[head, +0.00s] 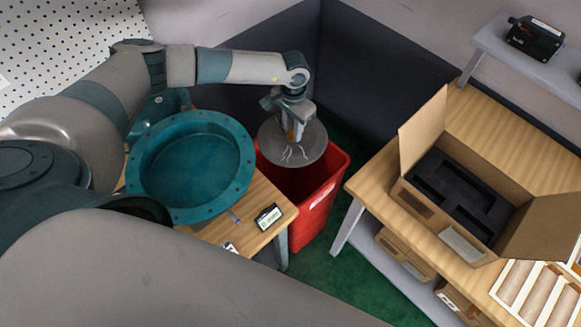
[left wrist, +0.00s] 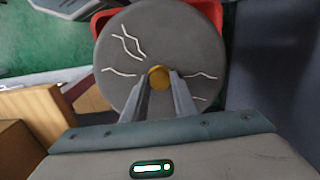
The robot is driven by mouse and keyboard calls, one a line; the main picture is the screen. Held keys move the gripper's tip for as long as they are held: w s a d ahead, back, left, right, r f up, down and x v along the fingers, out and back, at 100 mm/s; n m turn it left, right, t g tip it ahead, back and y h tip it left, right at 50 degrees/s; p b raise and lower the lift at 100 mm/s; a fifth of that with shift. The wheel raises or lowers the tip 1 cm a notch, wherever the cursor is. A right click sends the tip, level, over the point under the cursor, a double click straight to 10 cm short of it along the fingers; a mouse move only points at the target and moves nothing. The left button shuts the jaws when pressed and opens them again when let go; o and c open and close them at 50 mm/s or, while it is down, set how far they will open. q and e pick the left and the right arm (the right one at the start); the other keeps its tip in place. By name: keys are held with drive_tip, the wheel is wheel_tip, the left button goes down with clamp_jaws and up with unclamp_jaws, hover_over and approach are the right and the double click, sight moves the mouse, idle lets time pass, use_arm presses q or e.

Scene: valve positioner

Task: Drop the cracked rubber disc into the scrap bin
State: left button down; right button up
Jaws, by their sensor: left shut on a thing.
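The cracked rubber disc (head: 298,152) is round and grey with white crack lines. My left gripper (head: 291,128) is shut on the brass-coloured stub at its middle. In the left wrist view the disc (left wrist: 130,45) fills the upper middle, and the fingers (left wrist: 158,82) close on the stub. The red scrap bin (head: 317,205) stands on the floor below. In the head view the disc hangs over the bin's opening and hides part of its rim. In the left wrist view red bin edges (left wrist: 208,10) show behind the disc. My right gripper is not in view.
A teal flanged valve body (head: 190,165) stands on a small wooden table left of the bin, with a small labelled item (head: 269,216) near its edge. An open cardboard box (head: 412,190) with black foam sits on the right bench (head: 487,135). A dark partition (head: 365,80) rises behind the bin.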

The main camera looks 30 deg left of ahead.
use_arm(q)
drive_tip(key=shift+w+a+f, duration=0.15)
drive_tip(key=shift+a+f, duration=0.25)
drive_tip(key=shift+a, duration=0.1)
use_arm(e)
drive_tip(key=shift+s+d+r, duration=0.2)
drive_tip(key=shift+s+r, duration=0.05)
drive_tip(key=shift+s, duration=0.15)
